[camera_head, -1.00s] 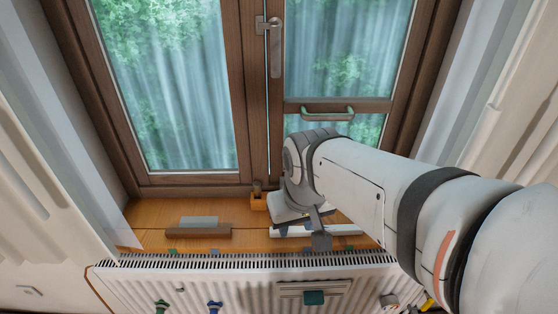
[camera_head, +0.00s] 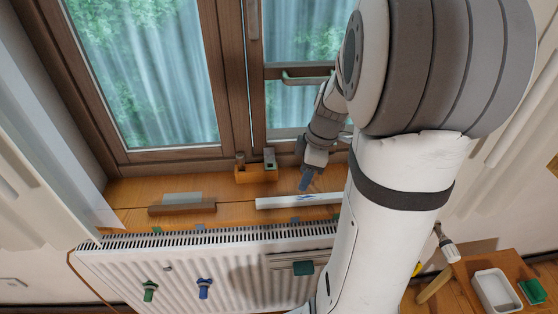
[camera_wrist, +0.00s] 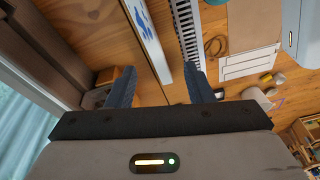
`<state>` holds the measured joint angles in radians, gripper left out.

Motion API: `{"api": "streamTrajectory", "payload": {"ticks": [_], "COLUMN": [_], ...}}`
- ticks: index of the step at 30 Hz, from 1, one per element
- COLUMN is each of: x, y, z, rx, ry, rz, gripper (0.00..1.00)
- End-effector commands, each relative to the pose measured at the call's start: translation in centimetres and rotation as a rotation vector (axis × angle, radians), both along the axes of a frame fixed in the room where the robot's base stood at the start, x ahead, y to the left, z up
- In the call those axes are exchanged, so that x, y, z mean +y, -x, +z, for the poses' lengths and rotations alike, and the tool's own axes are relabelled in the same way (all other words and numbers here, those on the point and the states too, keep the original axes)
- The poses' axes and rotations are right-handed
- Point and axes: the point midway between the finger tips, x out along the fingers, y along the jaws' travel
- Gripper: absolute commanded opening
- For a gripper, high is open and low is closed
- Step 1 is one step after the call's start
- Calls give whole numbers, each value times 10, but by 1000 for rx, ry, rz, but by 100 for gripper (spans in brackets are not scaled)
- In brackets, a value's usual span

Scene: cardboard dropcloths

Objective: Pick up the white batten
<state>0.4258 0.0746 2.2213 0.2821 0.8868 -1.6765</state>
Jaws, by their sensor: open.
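The white batten (camera_head: 285,202) lies on the wooden window sill, right of the middle of the head view. My arm hides its right end there. In the wrist view the white batten (camera_wrist: 148,35) runs down from the top edge and bears blue marks. My gripper (camera_head: 305,181) is just above and behind the batten in the head view. In the wrist view my gripper (camera_wrist: 161,88) is open and empty, its two blue fingers spread to either side of the batten's near end. No contact with the batten shows.
A brown block with a grey piece (camera_head: 182,206) lies on the sill to the left. A small wooden holder (camera_head: 257,173) stands by the window frame. The white radiator (camera_head: 200,270) is below the sill's front edge. A white tray (camera_head: 494,291) is at lower right.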

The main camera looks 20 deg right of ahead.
Motion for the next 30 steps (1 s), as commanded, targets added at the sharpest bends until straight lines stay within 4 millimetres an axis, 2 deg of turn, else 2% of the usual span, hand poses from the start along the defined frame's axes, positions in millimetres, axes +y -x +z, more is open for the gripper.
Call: {"api": "streamTrajectory", "payload": {"ticks": [1, 3, 9, 19, 24, 30], "x": [-11, -21, -35, -25, -18, -14], "y": [-4, -8, -13, -13, -11, -13], "z": [-12, -21, -35, -69, -95, -108], "rx": [-7, -23, -52, -53, -52, -54], "ry": [-12, -23, -38, -40, -40, -38], "rz": [47, 112, 213, 223, 222, 222], "gripper": [47, 47, 47, 47, 47, 47]}}
